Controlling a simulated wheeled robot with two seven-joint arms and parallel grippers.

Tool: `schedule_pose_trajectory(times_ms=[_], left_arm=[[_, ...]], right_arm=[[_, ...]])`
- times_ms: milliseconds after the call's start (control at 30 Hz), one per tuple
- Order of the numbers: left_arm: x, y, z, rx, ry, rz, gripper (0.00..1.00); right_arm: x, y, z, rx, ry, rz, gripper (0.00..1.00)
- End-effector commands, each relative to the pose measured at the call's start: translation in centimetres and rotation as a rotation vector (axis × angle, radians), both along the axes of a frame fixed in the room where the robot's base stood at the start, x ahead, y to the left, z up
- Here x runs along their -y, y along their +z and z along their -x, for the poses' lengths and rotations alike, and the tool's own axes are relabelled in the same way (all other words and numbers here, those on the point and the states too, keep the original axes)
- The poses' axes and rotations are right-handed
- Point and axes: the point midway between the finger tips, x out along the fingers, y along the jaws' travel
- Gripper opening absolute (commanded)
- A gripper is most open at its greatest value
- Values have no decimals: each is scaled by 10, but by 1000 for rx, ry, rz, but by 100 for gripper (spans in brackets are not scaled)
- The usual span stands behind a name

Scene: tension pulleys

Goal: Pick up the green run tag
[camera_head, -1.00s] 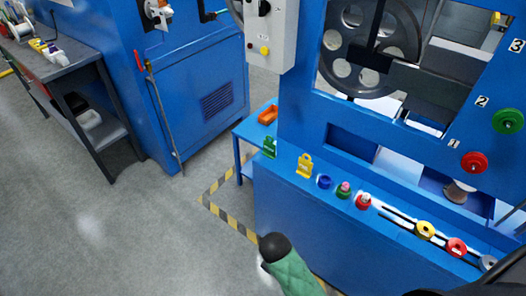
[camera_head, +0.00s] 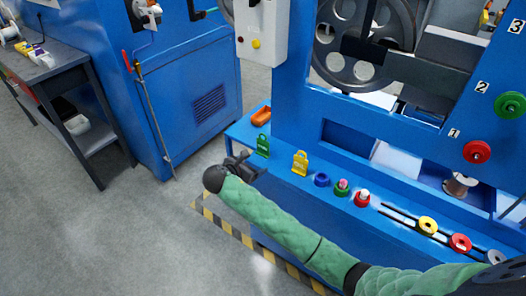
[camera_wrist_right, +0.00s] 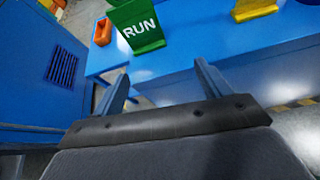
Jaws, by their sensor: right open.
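The green run tag (camera_head: 263,145) stands upright on the blue ledge at the left end of the machine. It also shows large in the right wrist view (camera_wrist_right: 138,27), with white RUN lettering, beyond the fingertips. My right gripper (camera_head: 246,163) is just left of and below the tag in the head view, apart from it. In the right wrist view my right gripper (camera_wrist_right: 161,72) is open and empty, its two fingers spread toward the ledge under the tag. My left gripper is not in view.
A yellow tag (camera_head: 300,163) stands right of the green one, followed by a blue ring (camera_head: 321,180) and green and red knobs. An orange tray (camera_head: 261,116) sits behind the green tag. A blue cabinet (camera_head: 185,90) and grey bench (camera_head: 75,85) stand left.

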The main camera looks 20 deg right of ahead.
Motion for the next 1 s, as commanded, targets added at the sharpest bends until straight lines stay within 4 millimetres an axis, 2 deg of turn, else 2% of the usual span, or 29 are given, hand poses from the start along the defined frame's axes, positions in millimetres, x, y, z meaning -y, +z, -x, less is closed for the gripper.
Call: schedule_pose_trajectory(times_ms=[100,267,667,1000], left_arm=[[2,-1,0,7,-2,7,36],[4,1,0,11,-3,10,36],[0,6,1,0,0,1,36],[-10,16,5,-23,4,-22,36]], right_arm=[[2,13,-15,-15,21,83,76],[5,20,-23,-27,32,129,76],[28,11,-40,-29,32,130,76],[60,-2,-64,-28,31,130,76]])
